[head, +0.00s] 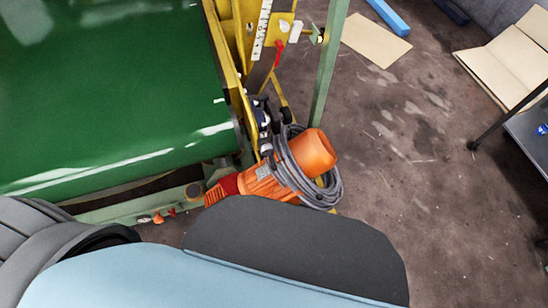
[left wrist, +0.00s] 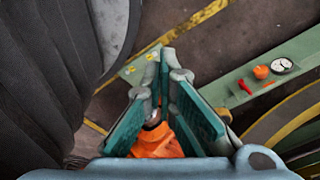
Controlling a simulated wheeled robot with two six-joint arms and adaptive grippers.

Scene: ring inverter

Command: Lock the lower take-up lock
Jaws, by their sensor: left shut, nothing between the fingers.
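A green beam carries a small red lever (left wrist: 244,86), an orange knob (left wrist: 261,72) and a round white dial (left wrist: 282,65) at the right of the left wrist view. The beam (head: 125,209) runs under the green roll in the head view, with small red and orange parts on it. Another red lever (head: 278,52) hangs beside a white scale on the yellow frame. I cannot tell which lever is the lower take-up lock. My left gripper (left wrist: 168,82) is shut and empty, left of the small red lever and apart from it. My arm hides it in the head view.
An orange motor (head: 313,152) with a coiled grey cable (head: 291,176) sits beside the yellow frame (head: 226,52). A green post (head: 328,65) rises next to it. A large green roll (head: 110,90) fills the left.

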